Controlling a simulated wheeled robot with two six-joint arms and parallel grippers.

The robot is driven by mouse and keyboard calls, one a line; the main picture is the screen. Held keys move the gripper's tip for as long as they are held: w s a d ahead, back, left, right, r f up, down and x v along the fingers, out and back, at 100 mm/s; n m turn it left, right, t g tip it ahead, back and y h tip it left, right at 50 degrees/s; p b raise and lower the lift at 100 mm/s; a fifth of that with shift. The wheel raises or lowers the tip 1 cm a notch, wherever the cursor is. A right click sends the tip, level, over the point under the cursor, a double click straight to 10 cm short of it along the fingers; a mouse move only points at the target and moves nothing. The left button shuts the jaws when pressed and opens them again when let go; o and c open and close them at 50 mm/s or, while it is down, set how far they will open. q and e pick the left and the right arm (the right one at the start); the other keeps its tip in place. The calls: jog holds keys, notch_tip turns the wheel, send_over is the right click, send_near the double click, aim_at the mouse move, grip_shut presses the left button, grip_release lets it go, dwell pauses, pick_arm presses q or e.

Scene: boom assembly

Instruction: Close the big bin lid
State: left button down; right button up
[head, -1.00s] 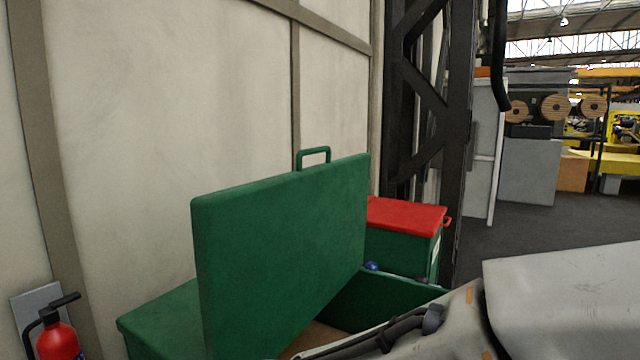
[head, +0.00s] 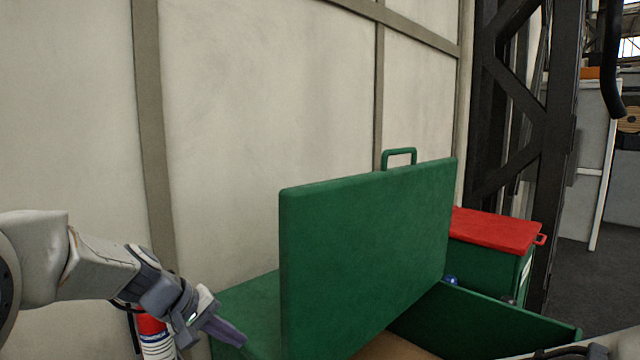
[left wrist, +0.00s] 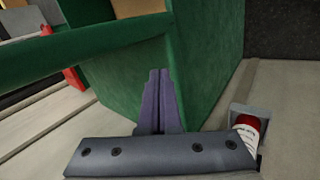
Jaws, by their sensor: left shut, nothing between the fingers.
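The big bin lid (head: 365,260) is a green panel standing open, nearly upright, with a green loop handle (head: 399,155) on its top edge. The big bin (head: 490,322) is green and open, with a brown interior partly visible to the right of the lid. My left gripper (head: 238,338) is shut and empty, low and to the left of the lid, close to a green box surface behind it. In the left wrist view, its closed fingers (left wrist: 158,80) point at a green wall; contact cannot be told. My right gripper is not in view; only part of the right arm shows at bottom right.
A smaller green bin with a closed red lid (head: 495,229) stands behind at the right. A black steel column (head: 525,120) rises behind.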

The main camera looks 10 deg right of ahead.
aim_at(321, 182)
pick_arm(q)
jog(key=w+d+r+m+t+h, duration=0.1)
jog(key=w+d+r+h, duration=0.3)
jog(key=r, duration=0.9)
jog(key=w+d+r+t+h, duration=0.2)
jog(key=w+r+h, duration=0.35)
jog(key=r, duration=0.85)
jog(key=shift+w+d+f+p, duration=0.1)
jog(key=shift+d+p, duration=1.6)
jog(key=shift+d, duration=1.05)
jog(key=shift+w+d+f+p, duration=0.1)
jog(key=shift+d+p, duration=1.6)
jog(key=shift+d, duration=1.05)
jog(key=shift+d, duration=0.1)
